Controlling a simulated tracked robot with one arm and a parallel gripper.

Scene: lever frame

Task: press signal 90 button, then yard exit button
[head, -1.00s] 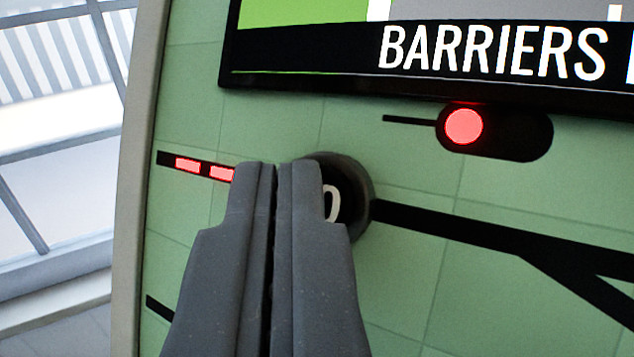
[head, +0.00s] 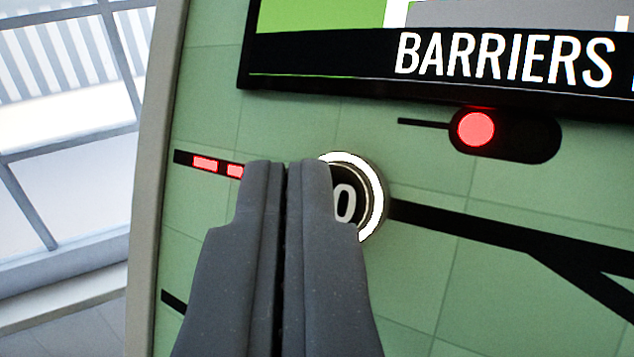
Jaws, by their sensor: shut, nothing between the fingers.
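A round black button (head: 346,208) with a white "0" showing sits on the green panel, and its ring (head: 377,196) is lit white. The left part of the button and of its label is hidden behind my gripper, so I cannot read the whole label. My gripper (head: 287,170) is shut and empty, with its tips in front of the button's left side. I cannot tell whether the tips touch it. No button marked yard exit shows in this view.
The green panel (head: 410,290) carries black track lines, red lit segments (head: 205,163) on the left and a red signal lamp (head: 476,129) at upper right. A screen reading "BARRIERS" (head: 505,57) is above. A window (head: 65,120) lies beyond the panel's left edge.

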